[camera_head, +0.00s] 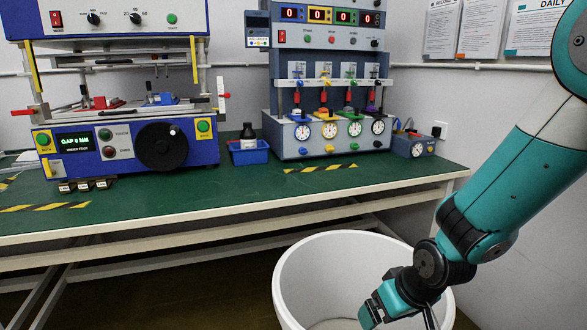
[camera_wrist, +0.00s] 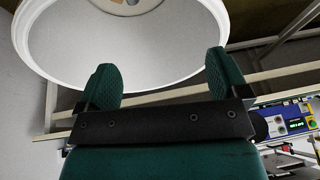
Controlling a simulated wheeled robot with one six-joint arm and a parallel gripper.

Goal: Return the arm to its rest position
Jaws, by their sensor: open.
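My gripper (camera_head: 398,308) is at the lower right in the head view, at the end of my teal and black arm. It is over the opening of a large white bin (camera_head: 300,262), in front of the bench. In the wrist view my gripper (camera_wrist: 160,85) shows two green fingers spread wide apart with nothing between them. The bin (camera_wrist: 130,70) fills the upper part of that view beyond the fingers. Something round and tan lies at its bottom (camera_wrist: 125,6).
A green-topped bench (camera_head: 240,188) runs behind the bin. It carries a blue test machine (camera_head: 125,140), a blue tray with a dark bottle (camera_head: 248,150), a four-dial station (camera_head: 328,130) and a small gauge box (camera_head: 412,145). Papers hang on the wall at right.

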